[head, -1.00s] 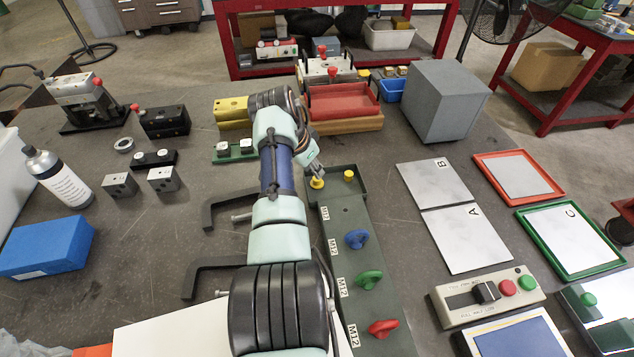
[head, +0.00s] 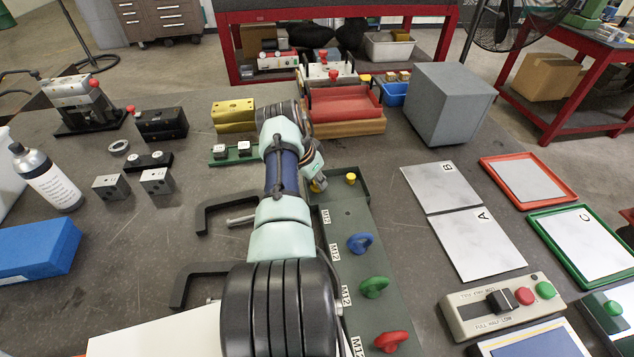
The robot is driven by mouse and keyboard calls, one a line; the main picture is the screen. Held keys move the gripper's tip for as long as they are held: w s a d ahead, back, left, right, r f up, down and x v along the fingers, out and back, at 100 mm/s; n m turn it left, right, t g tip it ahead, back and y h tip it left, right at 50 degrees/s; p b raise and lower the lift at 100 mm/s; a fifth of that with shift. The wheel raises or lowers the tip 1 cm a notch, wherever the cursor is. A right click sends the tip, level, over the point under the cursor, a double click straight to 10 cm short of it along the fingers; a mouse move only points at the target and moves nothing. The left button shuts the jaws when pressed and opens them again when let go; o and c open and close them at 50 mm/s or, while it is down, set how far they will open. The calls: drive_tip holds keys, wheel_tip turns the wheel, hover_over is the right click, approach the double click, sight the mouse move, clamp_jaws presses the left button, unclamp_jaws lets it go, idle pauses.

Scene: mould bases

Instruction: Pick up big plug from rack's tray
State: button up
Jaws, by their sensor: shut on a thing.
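The green rack (head: 345,222) runs along the right side of my arm, with a shallow tray (head: 358,194) at its far end. The big plug (head: 319,186) is yellow and sits at the tray's left side, mostly hidden by my wrist. My gripper (head: 316,179) is down at this plug and shut on it; the fingers are largely hidden. A smaller yellow plug (head: 350,178) stands apart to the right in the same tray.
Blue (head: 360,243), green (head: 374,287) and red (head: 390,341) knobbed plugs stand along the rack. Black clamps (head: 215,212) lie left of my arm. A grey cube (head: 448,105) and plates A (head: 477,240) and B (head: 440,187) are to the right.

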wheel_tip(320, 180, up, 20)
drive_tip(key=p, duration=1.5)
drive_tip(key=shift+p, duration=0.35)
